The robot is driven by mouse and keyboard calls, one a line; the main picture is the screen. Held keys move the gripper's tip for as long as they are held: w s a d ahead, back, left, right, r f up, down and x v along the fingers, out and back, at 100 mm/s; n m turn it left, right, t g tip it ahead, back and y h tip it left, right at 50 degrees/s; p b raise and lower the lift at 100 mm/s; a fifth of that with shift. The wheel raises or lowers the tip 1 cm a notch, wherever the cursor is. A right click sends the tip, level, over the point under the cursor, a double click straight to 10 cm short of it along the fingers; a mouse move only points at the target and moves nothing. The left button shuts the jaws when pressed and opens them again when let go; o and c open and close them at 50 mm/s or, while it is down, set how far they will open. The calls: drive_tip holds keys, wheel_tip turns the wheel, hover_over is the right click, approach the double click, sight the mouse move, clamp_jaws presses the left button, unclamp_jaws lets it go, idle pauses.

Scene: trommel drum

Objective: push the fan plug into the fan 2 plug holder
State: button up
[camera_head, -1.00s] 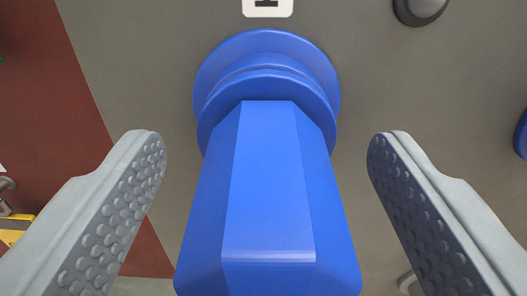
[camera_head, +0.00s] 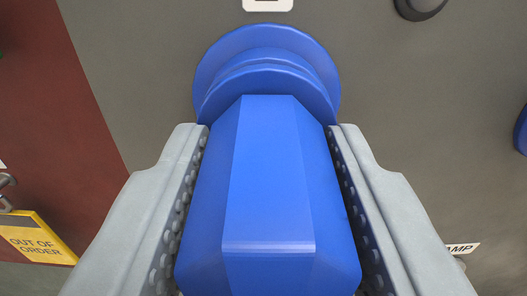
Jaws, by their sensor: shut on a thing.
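The blue fan plug (camera_head: 268,190) has a faceted body and fills the middle of the view. My gripper (camera_head: 267,130) is shut on it, with one studded finger against each side of the body. The far end of the plug meets a blue round collar (camera_head: 267,45) on the grey panel, which I take to be the plug holder. The plug lines up with the collar. The contact is hidden behind the plug's body, so I cannot tell how deep it sits. The holder's number is not readable.
The grey panel (camera_head: 140,70) lies behind. A dark round knob (camera_head: 420,8) is at top right, and another blue part (camera_head: 521,132) at the right edge. A white label (camera_head: 267,4) is cut off at the top. A yellow "OUT OF ORDER" sign (camera_head: 35,238) is at lower left.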

drive_tip(key=shift+s, duration=2.95)
drive_tip(key=shift+c, duration=0.3)
drive_tip(key=shift+s, duration=0.1)
drive_tip(key=shift+s, duration=2.45)
drive_tip(key=w+f, duration=0.2)
drive_tip(key=f, duration=0.8)
drive_tip(key=w+f, duration=0.1)
drive_tip(key=f, duration=0.9)
drive_tip(key=shift+w, duration=0.4)
drive_tip(key=shift+w, duration=2.9)
